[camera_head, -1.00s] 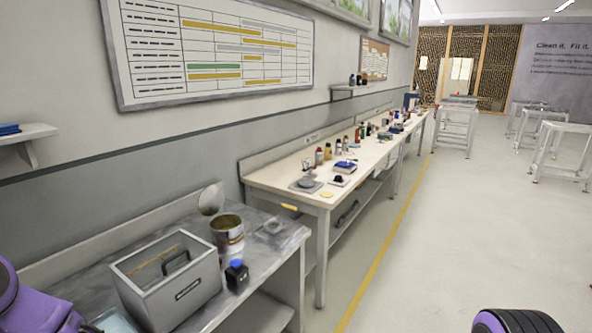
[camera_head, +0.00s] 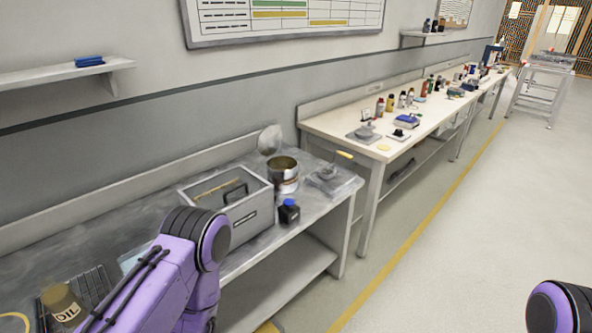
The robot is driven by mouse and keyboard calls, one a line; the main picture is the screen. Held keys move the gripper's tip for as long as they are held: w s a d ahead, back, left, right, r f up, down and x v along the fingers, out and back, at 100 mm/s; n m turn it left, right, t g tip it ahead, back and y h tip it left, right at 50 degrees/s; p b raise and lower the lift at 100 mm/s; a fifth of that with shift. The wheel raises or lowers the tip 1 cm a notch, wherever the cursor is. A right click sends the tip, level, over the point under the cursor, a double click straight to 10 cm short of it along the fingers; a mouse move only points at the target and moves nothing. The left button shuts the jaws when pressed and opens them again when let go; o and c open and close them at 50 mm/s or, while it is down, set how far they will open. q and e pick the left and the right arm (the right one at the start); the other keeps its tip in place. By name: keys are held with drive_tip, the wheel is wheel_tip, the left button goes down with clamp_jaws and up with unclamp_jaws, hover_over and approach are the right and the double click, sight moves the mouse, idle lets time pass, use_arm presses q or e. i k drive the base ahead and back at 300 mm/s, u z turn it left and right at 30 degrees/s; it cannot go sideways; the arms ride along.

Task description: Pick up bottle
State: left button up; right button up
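A small dark bottle with a blue cap (camera_head: 289,212) stands upright near the front edge of the grey metal workbench (camera_head: 300,238), right of a grey box. Several other bottles (camera_head: 390,103) stand on the farther white bench and are small in view. My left arm's purple links rise at the lower left in front of the workbench. Part of my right arm shows at the lower right corner. Neither gripper is in view, so their fingers cannot be seen.
An open grey box with a black handle (camera_head: 250,222) and an open metal can (camera_head: 283,175) sit beside the bottle. A brown container marked OIL (camera_head: 62,305) and a wire basket (camera_head: 90,285) are at lower left. The floor (camera_head: 470,240) at right is clear.

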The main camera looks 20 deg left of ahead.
sight(58, 298)
drive_tip(key=u, duration=2.25)
drive_tip(key=k, duration=0.15)
drive_tip(key=u, duration=0.35)
